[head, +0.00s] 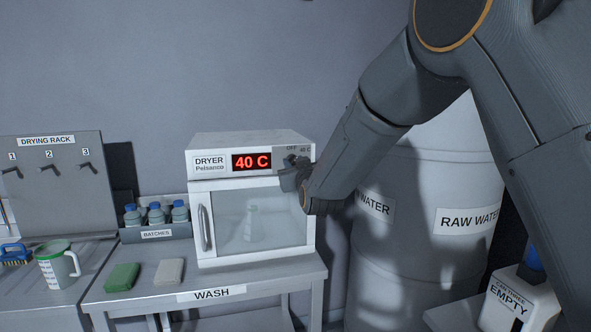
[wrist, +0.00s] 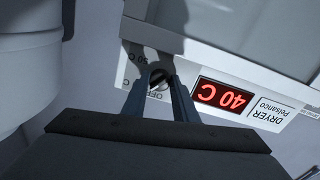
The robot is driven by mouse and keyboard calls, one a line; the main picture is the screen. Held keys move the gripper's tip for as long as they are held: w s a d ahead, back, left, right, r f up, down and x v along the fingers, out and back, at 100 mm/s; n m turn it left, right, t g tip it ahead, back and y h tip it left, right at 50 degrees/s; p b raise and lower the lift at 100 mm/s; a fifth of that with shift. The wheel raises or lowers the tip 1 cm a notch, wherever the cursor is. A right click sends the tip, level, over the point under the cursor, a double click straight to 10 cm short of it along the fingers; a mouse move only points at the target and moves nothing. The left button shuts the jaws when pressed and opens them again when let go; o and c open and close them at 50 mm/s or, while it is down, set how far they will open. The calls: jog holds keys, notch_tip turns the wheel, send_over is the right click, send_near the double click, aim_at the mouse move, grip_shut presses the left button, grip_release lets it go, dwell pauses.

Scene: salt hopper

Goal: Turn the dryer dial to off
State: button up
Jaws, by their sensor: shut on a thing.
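The dryer (head: 250,142) is a white box on a bench, with a red display (head: 251,162) reading 40 C. The dryer also shows upside down in the wrist view (wrist: 262,110). My gripper (wrist: 158,82) is shut on the dark round dial (wrist: 158,88) beside the display, one finger on each side. An OFF mark and temperature marks surround the dial. I cannot tell which mark it points to. In the head view my gripper (head: 299,170) is at the panel's right end and hides most of the dial.
The dryer door is shut, with a bottle (head: 252,222) behind its glass. A batches rack (head: 156,232) with several bottles stands left. Green (head: 122,277) and pale (head: 169,271) blocks lie on the wash bench (head: 255,290). Raw water barrels (head: 415,250) stand close at right.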

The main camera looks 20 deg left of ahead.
jog(key=n+b, duration=0.2)
jog(key=n, duration=0.1)
jog(key=shift+f+n, duration=0.15)
jog(key=shift+n, duration=0.15)
jog(key=shift+d+n+b, duration=0.1)
jog(key=shift+n+b, duration=0.75)
jog(key=shift+n, duration=0.95)
jog(key=o, duration=1.1)
jog(key=shift+w, duration=0.1)
jog(key=shift+c, duration=0.2)
jog(key=b+v, duration=0.2)
jog(key=v, duration=0.5)
jog(key=shift+s+d, duration=0.2)
jog(key=shift+s, duration=0.1)
